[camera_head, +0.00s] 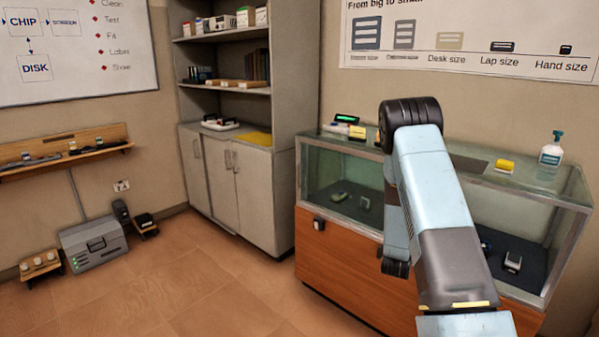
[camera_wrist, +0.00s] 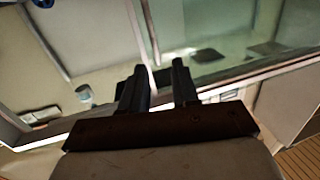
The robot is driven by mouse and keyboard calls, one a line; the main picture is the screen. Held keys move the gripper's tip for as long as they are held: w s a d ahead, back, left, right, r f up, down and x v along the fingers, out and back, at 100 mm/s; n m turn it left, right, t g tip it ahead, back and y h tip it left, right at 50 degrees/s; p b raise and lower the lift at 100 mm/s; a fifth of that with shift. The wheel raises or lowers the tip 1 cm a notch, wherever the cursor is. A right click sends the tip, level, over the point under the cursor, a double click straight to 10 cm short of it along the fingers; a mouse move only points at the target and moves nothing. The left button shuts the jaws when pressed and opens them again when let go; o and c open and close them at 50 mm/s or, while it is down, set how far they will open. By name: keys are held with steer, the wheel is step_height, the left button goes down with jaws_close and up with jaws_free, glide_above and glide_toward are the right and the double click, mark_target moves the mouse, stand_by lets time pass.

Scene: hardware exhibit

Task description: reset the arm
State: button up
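My blue and grey arm (camera_head: 430,180) rises from the lower right, bends at a dark joint at the top, and comes down in front of the glass display case (camera_head: 330,240). My gripper (camera_wrist: 158,78) shows in the wrist view as two dark fingers with a gap between them. Nothing shows between the fingers, so it is open and empty. In the head view the gripper itself cannot be made out; the arm hides it. The wrist view is tilted, with greenish glass (camera_wrist: 225,45) beyond the fingertips.
On the case top stand a pump bottle (camera_head: 551,150), a yellow item (camera_head: 504,165) and a green-lit device (camera_head: 347,119). A grey cabinet (camera_head: 255,195) stands left of the case. A grey box (camera_head: 93,245) sits on the floor by the left wall. Open tiled floor (camera_head: 190,280) lies between.

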steer(key=s+a+r+n+g+y, duration=0.1)
steer(key=a+r+y, duration=0.1)
steer(key=a+r, duration=0.35)
steer(key=s+a+r+g+y, duration=0.1)
steer(key=s+a+r+y, duration=0.1)
steer(key=r, duration=0.6)
steer(key=s+a+r+n+y, duration=0.1)
steer(key=a+r+y, duration=0.15)
steer(key=r, duration=0.45)
steer(key=s+a+r+n+g+y, duration=0.1)
steer(key=s+a+r, duration=0.25)
steer(key=s, duration=0.25)
steer(key=s+a+r+n+g+y, duration=0.1)
steer(key=s+a+r+y, duration=0.15)
steer(key=s+r, duration=0.2)
steer(key=s+a+r+n+g, duration=0.1)
steer(key=s+a+r+g, duration=0.1)
steer(key=s, duration=1.2)
steer(key=s+a+r+n+g, duration=0.2)
steer(key=s+a, duration=0.1)
steer(key=s, duration=1.1)
steer(key=shift+s+r+g, duration=0.2)
steer(key=shift+r+g, duration=0.15)
steer(key=shift+g, duration=0.05)
